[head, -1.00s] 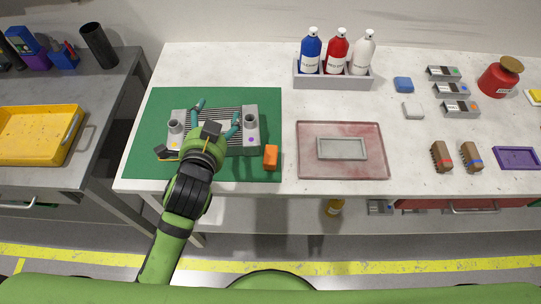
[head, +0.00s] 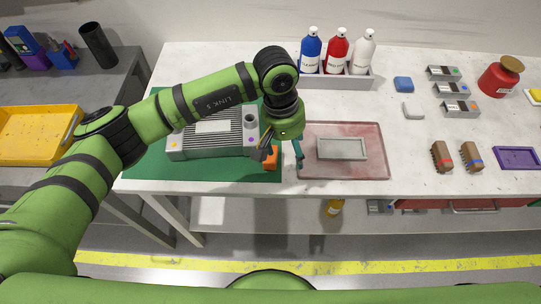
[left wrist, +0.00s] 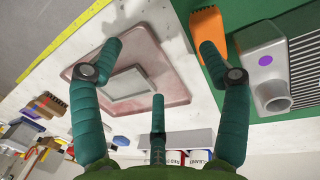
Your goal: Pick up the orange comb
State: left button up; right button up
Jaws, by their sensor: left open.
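The orange comb (head: 272,160) is on the green mat (head: 150,168) near its front right corner, beside the grey jig (head: 212,140). In the head view my left gripper (head: 284,153) is over the comb and the gap toward the pink tray. Its teal fingers are spread and empty, and one partly covers the comb. In the left wrist view the comb (left wrist: 207,32) shows at the upper right, its toothed end at the top. The right-hand finger of my left gripper (left wrist: 160,50) overlaps it; the comb is not between the fingers. My right gripper is not in view.
The pink tray (head: 378,165) with a grey dish (head: 342,148) lies just right of the comb. The jig stands close on its left. Bottles (head: 337,52) stand in a grey holder behind. Bare white table lies between mat and tray.

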aim_at(274, 156)
pick_arm(q)
jog(key=shift+m+t+y, duration=0.3)
jog(key=shift+t+y, duration=0.1)
jog(key=shift+y, duration=0.5)
jog(key=a, duration=0.1)
jog(key=w+a, duration=0.1)
jog(key=w+a+p, duration=0.1)
jog(key=shift+a+f, duration=0.35)
jog(key=shift+f, duration=0.05)
jog(key=f+p, duration=0.1)
jog(key=f, duration=0.1)
jog(key=f+p, duration=0.2)
jog(key=f, duration=0.1)
jog(key=shift+s+d+f, duration=0.1)
jog(key=shift+s, duration=0.1)
jog(key=shift+f, duration=0.35)
jog(key=c, duration=1.3)
